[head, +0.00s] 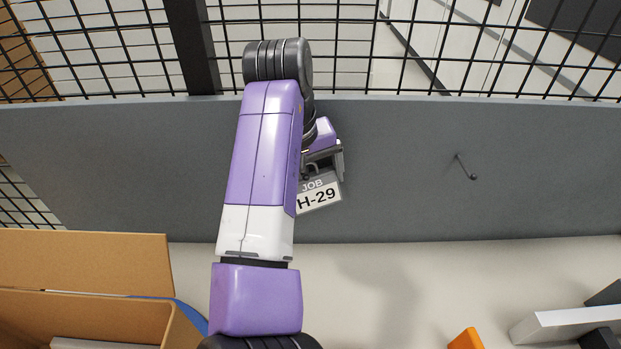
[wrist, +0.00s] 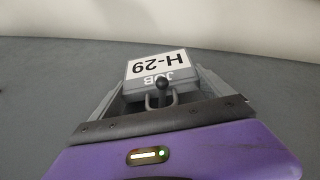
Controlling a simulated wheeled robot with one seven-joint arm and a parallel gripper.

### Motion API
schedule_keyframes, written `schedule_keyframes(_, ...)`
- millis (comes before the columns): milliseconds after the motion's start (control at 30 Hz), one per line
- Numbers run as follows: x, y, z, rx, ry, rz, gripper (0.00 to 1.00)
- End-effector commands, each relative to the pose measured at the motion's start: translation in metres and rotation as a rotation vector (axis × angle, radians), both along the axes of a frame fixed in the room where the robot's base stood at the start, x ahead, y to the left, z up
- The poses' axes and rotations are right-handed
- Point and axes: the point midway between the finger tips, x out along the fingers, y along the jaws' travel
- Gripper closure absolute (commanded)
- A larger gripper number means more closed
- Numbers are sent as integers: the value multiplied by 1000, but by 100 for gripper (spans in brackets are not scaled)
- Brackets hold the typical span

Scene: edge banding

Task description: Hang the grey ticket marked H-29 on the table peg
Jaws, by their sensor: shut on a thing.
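The grey ticket (head: 320,196) reads JOB H-29 on a white label and shows in front of the grey surface in the head view. It also shows upside down in the wrist view (wrist: 156,66). My gripper (head: 324,163) is shut on the ticket near its looped end; my arm hides part of both.
Another bent peg (head: 466,168) sticks out of the grey surface (head: 400,170) at right, bare. Black wire mesh (head: 420,40) runs behind. An open cardboard box (head: 85,262) is at lower left. An orange item (head: 466,340) and white and dark blocks (head: 565,322) are at lower right.

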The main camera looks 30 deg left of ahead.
Motion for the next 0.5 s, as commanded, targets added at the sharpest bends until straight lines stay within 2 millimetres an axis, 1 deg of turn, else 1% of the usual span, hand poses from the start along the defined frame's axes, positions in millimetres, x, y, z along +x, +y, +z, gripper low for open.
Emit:
schedule_keyframes(100,2,0,1,2,-6,2,48)
schedule_keyframes(133,2,0,1,2,-6,2,8)
schedule_keyframes(167,2,0,1,2,-6,1,2)
schedule_keyframes(200,2,0,1,2,-6,1,0)
schedule_keyframes(400,1,0,1,2,-4,1,0)
schedule_keyframes(500,0,1,6,2,-5,0,0)
